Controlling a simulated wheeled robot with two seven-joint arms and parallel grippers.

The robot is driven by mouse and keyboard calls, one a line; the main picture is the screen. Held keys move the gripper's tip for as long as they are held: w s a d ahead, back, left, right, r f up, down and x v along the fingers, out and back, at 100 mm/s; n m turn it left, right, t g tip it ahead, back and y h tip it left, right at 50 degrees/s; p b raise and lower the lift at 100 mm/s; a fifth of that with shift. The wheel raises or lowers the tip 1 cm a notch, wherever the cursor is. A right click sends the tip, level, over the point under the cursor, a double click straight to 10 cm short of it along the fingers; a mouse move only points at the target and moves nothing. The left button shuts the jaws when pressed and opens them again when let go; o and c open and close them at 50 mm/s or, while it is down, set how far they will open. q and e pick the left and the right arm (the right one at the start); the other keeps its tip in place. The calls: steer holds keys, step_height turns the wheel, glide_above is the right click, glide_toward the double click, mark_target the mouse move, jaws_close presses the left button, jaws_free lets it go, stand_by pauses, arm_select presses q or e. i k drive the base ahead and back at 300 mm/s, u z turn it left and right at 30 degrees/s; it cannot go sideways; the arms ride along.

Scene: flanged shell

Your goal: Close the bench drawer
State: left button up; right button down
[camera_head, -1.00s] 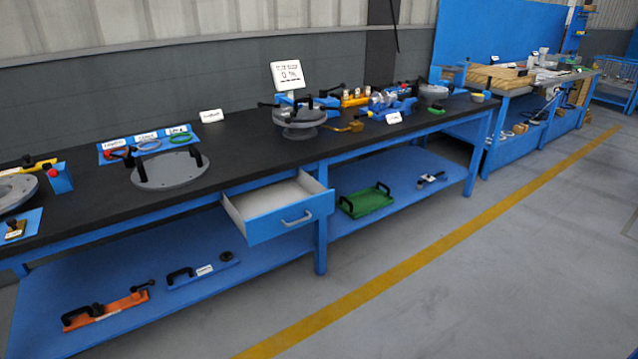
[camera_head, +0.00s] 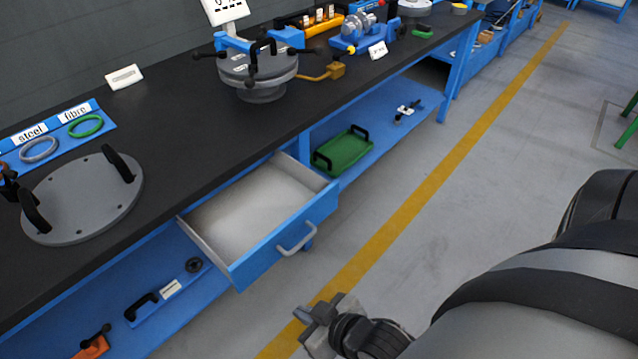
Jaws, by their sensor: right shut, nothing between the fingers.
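The bench drawer (camera_head: 285,245) has a blue front and a pale, empty inside. It stands pulled out from under the black bench top (camera_head: 170,130). Its grey bar handle (camera_head: 297,239) is on the front face. My right gripper (camera_head: 312,318) is low in the picture, in front of the drawer and below the handle in the picture, apart from it. It is shut and empty. My left gripper is out of view.
A grey flanged disc (camera_head: 82,195) with black handles lies on the bench top. A flanged shell (camera_head: 257,72) with blue clamps stands further back. A green tray (camera_head: 342,150) lies on the lower shelf. Grey floor with a yellow line (camera_head: 430,180) is open right of the bench.

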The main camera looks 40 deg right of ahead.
mark_target(245, 229)
steer(key=u, duration=2.5)
steer(key=k, duration=0.95)
steer(key=z, duration=2.2)
